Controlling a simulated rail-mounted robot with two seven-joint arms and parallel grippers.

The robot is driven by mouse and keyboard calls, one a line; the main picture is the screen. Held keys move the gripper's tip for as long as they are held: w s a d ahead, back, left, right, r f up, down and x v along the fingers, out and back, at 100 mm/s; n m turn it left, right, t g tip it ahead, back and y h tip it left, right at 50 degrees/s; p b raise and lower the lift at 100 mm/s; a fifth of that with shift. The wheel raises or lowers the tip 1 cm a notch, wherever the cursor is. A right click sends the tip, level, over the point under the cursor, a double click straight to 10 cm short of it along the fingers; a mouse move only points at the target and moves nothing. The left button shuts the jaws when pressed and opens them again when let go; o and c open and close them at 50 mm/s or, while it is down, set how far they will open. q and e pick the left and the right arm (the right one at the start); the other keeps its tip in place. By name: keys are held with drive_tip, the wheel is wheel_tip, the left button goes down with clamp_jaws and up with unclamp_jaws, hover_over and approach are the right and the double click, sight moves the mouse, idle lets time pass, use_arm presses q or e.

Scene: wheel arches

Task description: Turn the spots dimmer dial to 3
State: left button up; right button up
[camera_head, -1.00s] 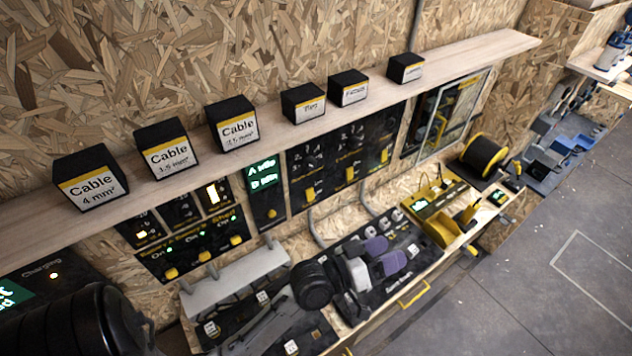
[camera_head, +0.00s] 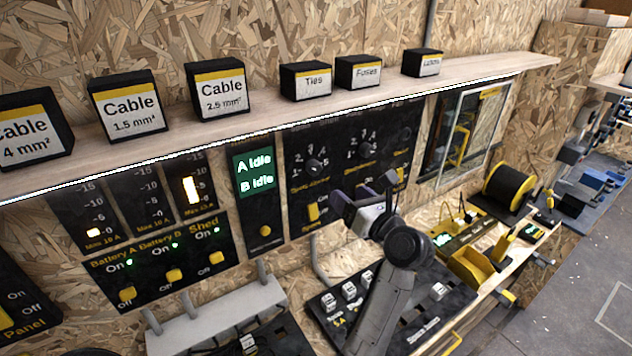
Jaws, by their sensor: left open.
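The spots dimmer dial (camera_head: 314,167) is the left black knob on the dark wall panel (camera_head: 296,143), under the shelf. Numbers ring it and a yellow label is below it. I cannot tell which number it points at. A second, similar dial (camera_head: 364,151) is to its right. My left gripper (camera_head: 362,197) is open and empty, in front of the panel's lower right part. It is below and to the right of the spots dial, apart from it, and hides part of the panel. My right gripper is not in view.
A yellow switch (camera_head: 313,212) sits below the spots dial. The wooden shelf (camera_head: 290,118) with several labelled boxes juts out above the panel. A status panel (camera_head: 256,172) reads "A Idle, B Idle". A black cable reel (camera_head: 508,187) stands to the right.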

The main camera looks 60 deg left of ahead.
sight(317, 170)
use_arm(q)
drive_tip(key=a, duration=1.3)
drive_tip(key=shift+s+a+f, duration=0.15)
drive_tip(key=shift+s+a, duration=0.15)
drive_tip(key=shift+a, duration=0.05)
drive_tip(key=shift+c, duration=0.2)
drive_tip(key=c, duration=0.9)
